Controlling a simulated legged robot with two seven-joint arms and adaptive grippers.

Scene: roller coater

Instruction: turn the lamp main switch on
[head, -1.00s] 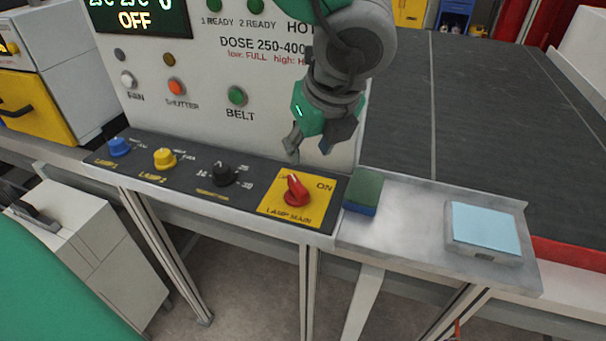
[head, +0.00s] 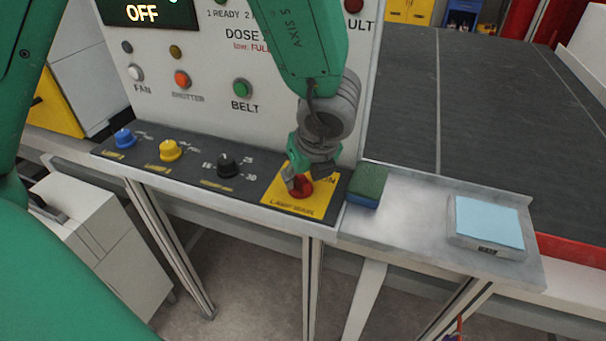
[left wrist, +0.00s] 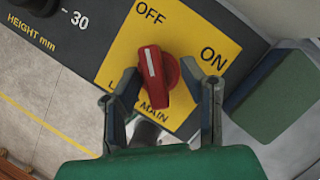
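The lamp main switch is a red knob (head: 302,189) on a yellow plate (head: 318,208) at the right end of the dark control strip. In the left wrist view the knob (left wrist: 153,75) has a white line pointing up toward OFF, with ON to the right. My left gripper (head: 307,179) is down over the knob and partly hides it in the head view. In the left wrist view its two fingers (left wrist: 164,88) are open, one on each side of the knob. I cannot tell whether either finger touches it. My right gripper is not in view.
A green and blue block (head: 367,185) lies just right of the yellow plate. A pale blue pad (head: 488,226) is further right on the metal shelf. A black knob (head: 228,164) and yellow knob (head: 170,150) stand to the left. The upright panel (head: 215,60) rises behind.

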